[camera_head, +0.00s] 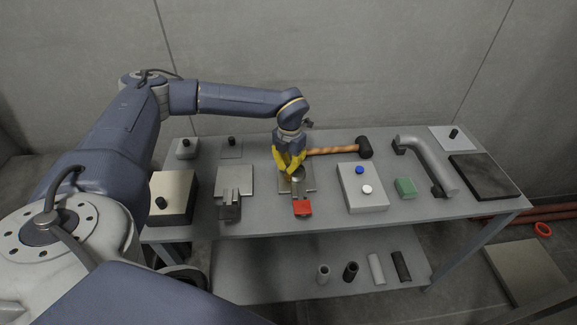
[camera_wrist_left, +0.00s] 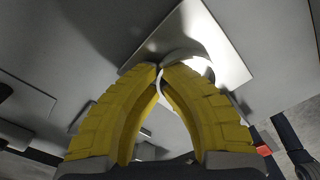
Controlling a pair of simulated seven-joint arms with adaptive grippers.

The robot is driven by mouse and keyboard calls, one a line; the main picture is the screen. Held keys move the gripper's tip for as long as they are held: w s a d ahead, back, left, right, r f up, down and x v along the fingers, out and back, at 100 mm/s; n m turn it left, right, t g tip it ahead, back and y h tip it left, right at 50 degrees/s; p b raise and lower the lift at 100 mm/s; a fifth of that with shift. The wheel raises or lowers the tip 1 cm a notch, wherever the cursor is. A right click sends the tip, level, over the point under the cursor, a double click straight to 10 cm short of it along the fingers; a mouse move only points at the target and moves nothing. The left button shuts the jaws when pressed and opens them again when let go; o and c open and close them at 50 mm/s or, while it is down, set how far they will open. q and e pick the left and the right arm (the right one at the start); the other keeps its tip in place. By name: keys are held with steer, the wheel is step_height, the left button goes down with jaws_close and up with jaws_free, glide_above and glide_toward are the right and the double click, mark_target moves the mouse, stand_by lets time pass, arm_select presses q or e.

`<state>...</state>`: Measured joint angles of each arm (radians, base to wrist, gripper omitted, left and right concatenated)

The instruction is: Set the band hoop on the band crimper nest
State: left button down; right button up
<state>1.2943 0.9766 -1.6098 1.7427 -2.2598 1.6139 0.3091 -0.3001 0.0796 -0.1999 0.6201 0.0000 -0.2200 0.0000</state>
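The band hoop is a small shiny metal ring (camera_head: 299,177) at the fingertips of my left gripper (camera_head: 290,172). In the left wrist view the hoop's bright curved wall (camera_wrist_left: 198,66) shows just behind the nearly closed yellow fingertips (camera_wrist_left: 161,70). The gripper appears shut on one side of its wall. Below is a metal plate (camera_head: 310,187) with a red tab (camera_head: 302,208) at its front, seemingly the band crimper nest. The gripper and hoop partly cover the nest, and I cannot tell whether the hoop touches it. My right gripper is not in view.
A wooden-handled mallet (camera_head: 335,151) lies close behind the gripper. A grey button box (camera_head: 361,188) and a green block (camera_head: 405,187) stand to the right, then a pipe-shaped handle (camera_head: 425,163). A metal bracket plate (camera_head: 234,184) and a box (camera_head: 173,197) stand to the left.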

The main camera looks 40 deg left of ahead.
arm_select(q)
steer(key=shift+f, duration=0.1)
stand_by(0.3)
steer(key=c, duration=1.5)
jaws_free()
